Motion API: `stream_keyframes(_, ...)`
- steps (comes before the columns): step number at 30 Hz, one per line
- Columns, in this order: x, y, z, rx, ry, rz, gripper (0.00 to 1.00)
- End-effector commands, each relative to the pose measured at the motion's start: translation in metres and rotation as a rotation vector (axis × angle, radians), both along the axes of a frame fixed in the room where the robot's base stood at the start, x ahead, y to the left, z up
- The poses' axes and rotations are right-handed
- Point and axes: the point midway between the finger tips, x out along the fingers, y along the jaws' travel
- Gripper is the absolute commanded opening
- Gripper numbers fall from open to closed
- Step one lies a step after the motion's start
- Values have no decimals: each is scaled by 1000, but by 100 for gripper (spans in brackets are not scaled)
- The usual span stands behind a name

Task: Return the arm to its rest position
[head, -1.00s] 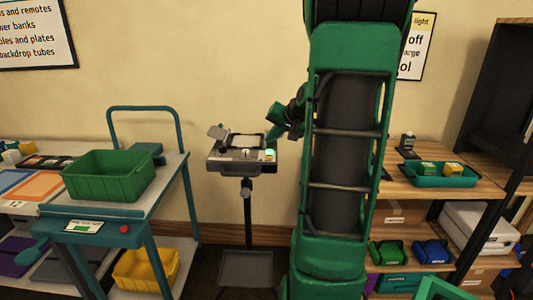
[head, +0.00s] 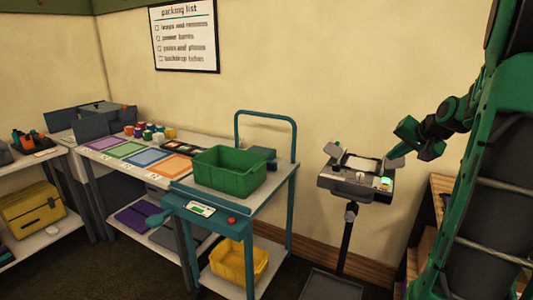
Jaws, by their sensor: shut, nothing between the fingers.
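My arm, green and black, stands at the right edge of the head view. Its forearm reaches left from behind the column to my gripper (head: 398,153), which is shut and empty. The gripper hangs in the air by the upper right of a grey device on a stand (head: 346,187). The device has a pale top plate and a small green light. Whether the fingertips are clear of it is hard to tell at this size.
A teal cart (head: 262,205) holds a green bin (head: 230,180), with a yellow bin (head: 232,262) on its lower shelf. A table with coloured mats (head: 152,158) and small jars stands left of it. A wooden shelf (head: 424,235) is partly hidden behind my arm.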

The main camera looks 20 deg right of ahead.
Motion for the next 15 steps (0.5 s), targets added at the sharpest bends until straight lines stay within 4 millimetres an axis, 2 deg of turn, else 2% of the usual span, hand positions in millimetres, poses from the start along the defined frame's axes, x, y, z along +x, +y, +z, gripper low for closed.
stream_keyframes(4,-1,6,-2,-2,13,8,0)
stream_keyframes(7,-9,28,-9,-8,67,39,0)
stream_keyframes(11,-37,80,-29,-21,205,112,0)
stream_keyframes(15,-90,141,-54,-26,386,210,0)
